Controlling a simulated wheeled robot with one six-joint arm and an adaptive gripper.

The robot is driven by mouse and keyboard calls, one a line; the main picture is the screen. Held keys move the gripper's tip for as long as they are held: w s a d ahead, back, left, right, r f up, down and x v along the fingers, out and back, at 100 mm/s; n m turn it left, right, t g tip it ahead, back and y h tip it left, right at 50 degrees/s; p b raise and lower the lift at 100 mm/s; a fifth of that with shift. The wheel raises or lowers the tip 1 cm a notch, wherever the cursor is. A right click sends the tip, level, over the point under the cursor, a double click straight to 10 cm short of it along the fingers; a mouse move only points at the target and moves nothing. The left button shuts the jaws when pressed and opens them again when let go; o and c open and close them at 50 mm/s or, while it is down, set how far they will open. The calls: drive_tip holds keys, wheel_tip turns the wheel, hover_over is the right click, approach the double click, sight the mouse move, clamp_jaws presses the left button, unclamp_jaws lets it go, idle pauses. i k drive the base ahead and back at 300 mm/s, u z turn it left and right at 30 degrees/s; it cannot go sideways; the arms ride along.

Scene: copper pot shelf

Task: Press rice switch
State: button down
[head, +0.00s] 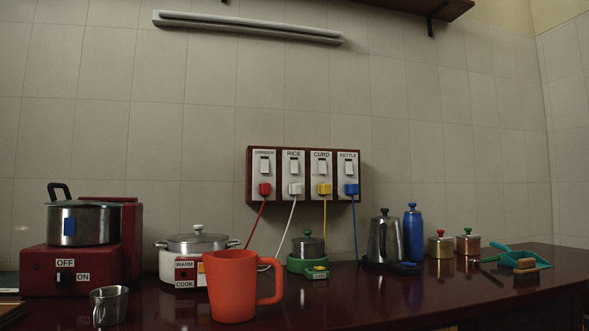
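The rice switch (294,167) is a white rocker on the second plate from the left of a dark red switch board (250,192) on the tiled wall. The plate is labelled RICE, and a white plug (295,189) sits below the rocker. The grinder switch (264,166) is to its left, and the curd switch (323,167) and kettle switch (349,167) are to its right. I cannot tell the rockers' positions. My gripper is not in view.
An orange mug (232,287) stands at the counter's front, before the rice cooker (198,242). A steel cup (109,306) stands left of it. A red stove with a pot (84,222) is at left. The kettle (385,240) and blue bottle (414,235) stand right of the board. Cords hang below it.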

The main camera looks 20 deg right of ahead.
sight(293, 164)
drive_tip(key=z, duration=0.5)
drive_tip(key=k, duration=0.6)
drive_tip(key=z, duration=0.75)
drive_tip(key=i, duration=1.15)
drive_tip(key=u, duration=0.85)
